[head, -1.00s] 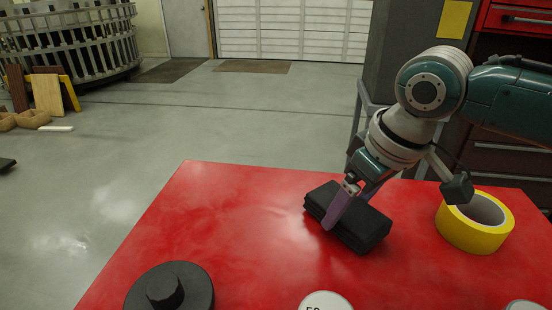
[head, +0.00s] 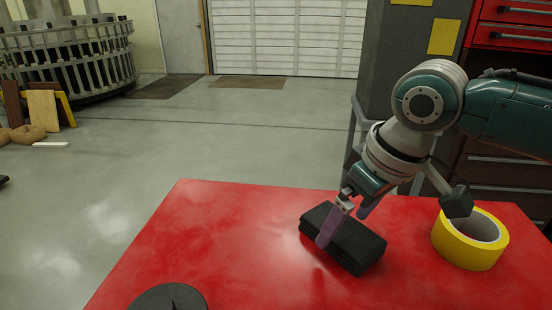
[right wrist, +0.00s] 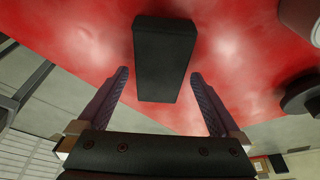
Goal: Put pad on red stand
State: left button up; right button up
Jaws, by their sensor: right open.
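The pad, a black block (head: 355,248), lies flat on the red top (head: 230,235), which I take for the red stand. My right gripper (head: 342,229) is open over it, with one purple finger on the near side of the pad and one on the far side. In the right wrist view the pad (right wrist: 163,58) shows between the two spread fingers (right wrist: 160,76), with a gap to each. Whether a finger touches the pad I cannot tell. My left gripper is in neither view.
A yellow tape roll (head: 470,238) stands right of the pad on the red top. A grey cabinet (head: 405,60) stands behind.

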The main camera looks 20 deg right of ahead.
jog(key=a+p+v, duration=0.1)
jog(key=p+v, duration=0.1)
jog(key=v, duration=0.8)
jog(key=shift+n+y, duration=0.6)
jog(key=shift+n, duration=0.1)
jog(key=s+a+f, duration=0.1)
jog(key=s+a, duration=0.1)
jog(key=s, duration=0.1)
jog(key=s+a+f, duration=0.2)
jog(key=a, duration=0.1)
jog(key=s+a+f, duration=0.2)
jog(key=s, duration=0.1)
jog(key=shift+s+a+f, duration=0.15)
jog(key=shift+s+a, duration=0.15)
jog(key=shift+a, duration=0.1)
jog(key=shift+m+t, duration=0.4)
jog(key=shift+m, duration=0.1)
jog(key=s, duration=0.5)
jog(key=shift+a+f, duration=0.1)
jog(key=shift+f, duration=0.3)
jog(key=shift+m+h, duration=0.6)
jog(key=shift+h, duration=0.3)
jog(key=s, duration=0.1)
jog(key=s+d, duration=0.2)
jog(key=s, duration=0.1)
jog(key=shift+d, duration=0.15)
